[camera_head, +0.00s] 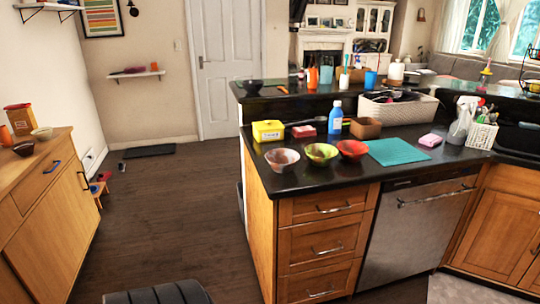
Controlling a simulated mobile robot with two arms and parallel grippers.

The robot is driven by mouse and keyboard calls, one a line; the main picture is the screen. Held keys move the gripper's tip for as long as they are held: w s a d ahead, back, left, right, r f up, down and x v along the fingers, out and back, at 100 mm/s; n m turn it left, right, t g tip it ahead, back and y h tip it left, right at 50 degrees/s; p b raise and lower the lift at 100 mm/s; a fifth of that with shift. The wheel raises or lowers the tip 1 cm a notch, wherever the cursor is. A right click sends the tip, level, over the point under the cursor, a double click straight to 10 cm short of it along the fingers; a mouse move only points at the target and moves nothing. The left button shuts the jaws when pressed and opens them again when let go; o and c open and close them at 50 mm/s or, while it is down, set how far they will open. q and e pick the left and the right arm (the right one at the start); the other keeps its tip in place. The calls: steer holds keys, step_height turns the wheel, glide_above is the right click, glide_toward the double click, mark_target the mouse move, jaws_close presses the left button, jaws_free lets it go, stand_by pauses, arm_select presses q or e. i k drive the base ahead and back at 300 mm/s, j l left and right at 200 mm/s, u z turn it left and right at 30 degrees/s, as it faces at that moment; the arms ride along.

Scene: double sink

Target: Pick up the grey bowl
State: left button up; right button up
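A greyish bowl with a pinkish-brown inside (282,160) stands upright on the black counter (300,183), near its left front corner. It is the bowl that best fits the grey one. A green and yellow bowl (321,154) and a red bowl (352,149) stand to its right in a row. Neither of my grippers shows in the head view, so nothing is seen touching the bowl.
Behind the bowls are a yellow box (267,131), a blue bottle (335,117) and a brown box (365,128). A teal mat (398,152) lies right of them. A dark bowl (252,86) stands on the raised ledge. The floor (180,210) left of the counter is mostly clear.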

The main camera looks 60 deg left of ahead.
mark_target(282, 160)
steer(key=u, duration=1.55)
